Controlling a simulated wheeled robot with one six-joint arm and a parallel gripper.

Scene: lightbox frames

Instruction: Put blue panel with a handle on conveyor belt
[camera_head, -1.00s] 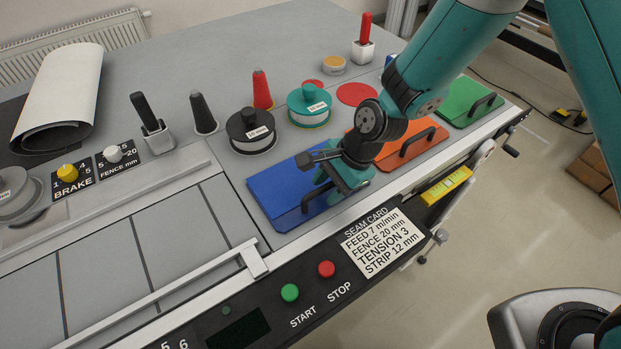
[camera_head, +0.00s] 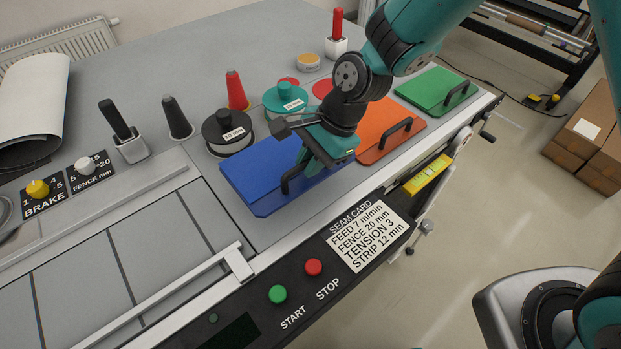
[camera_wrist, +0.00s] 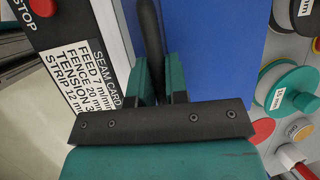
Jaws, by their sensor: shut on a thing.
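The blue panel (camera_head: 250,182) hangs in my gripper (camera_head: 308,168), seemingly a little above the grey table; its far edge overlaps the base of the black spool in the head view. My gripper is shut on its black handle (camera_head: 287,181). In the wrist view the two fingers (camera_wrist: 160,84) close on the handle (camera_wrist: 151,35), with the blue panel (camera_wrist: 215,45) behind. The fingers and wrist hide the panel's right part in the head view. The conveyor belt (camera_head: 165,237), a grey surface with dark cross lines, lies to the left of the panel.
An orange panel (camera_head: 375,138) and a green panel (camera_head: 430,88) lie to the right. A black spool (camera_head: 228,136) and a teal spool (camera_head: 284,103) stand behind the blue panel. A white rail (camera_head: 180,304) runs along the belt's front edge, by the START and STOP buttons.

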